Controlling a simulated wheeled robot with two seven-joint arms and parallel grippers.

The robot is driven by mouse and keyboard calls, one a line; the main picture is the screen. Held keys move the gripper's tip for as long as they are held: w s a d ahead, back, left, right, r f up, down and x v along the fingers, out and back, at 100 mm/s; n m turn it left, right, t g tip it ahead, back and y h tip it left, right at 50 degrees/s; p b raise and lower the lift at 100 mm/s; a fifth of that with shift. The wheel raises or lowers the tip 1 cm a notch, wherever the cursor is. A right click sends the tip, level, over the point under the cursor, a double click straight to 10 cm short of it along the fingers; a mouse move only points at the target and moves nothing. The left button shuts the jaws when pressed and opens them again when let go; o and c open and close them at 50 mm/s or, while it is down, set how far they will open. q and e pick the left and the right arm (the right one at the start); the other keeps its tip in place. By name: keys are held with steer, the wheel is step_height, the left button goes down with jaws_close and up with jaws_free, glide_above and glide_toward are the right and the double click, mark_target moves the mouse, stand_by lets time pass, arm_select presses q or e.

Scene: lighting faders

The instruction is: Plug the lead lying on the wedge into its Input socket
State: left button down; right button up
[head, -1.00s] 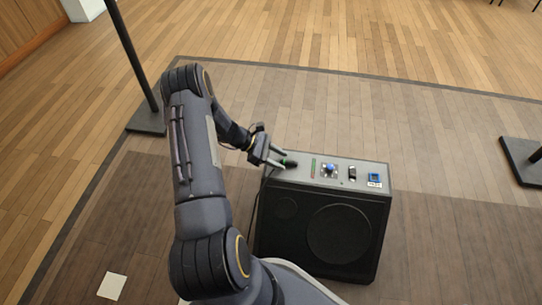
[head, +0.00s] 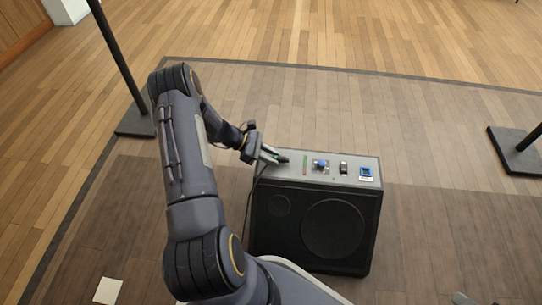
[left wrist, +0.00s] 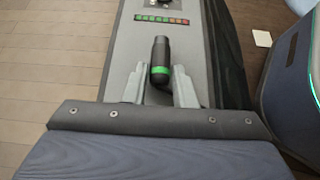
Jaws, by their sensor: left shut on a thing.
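The wedge (head: 315,225) is a black speaker box with a grey top panel. My left gripper (head: 276,158) is over the left end of that panel. In the left wrist view the gripper (left wrist: 160,88) has its two fingers on either side of the lead's black plug (left wrist: 160,52), shut on it near its green band. The plug lies along the panel, its black end pointing away from the gripper. A dark cable (head: 253,190) hangs at the wedge's left side. I cannot make out the Input socket. My right gripper's state is not clear; only grey tips (head: 473,298) show at the bottom edge.
The panel also carries a coloured light strip (left wrist: 162,19), a blue knob (head: 320,163), a black switch (head: 344,167) and a blue square part (head: 366,172). Black stand bases are at left (head: 135,122) and right (head: 515,152). Floor behind the wedge is clear.

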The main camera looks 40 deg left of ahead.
arm_select(q)
steer(key=shift+r+p, duration=1.35)
steer(key=shift+r, duration=0.85)
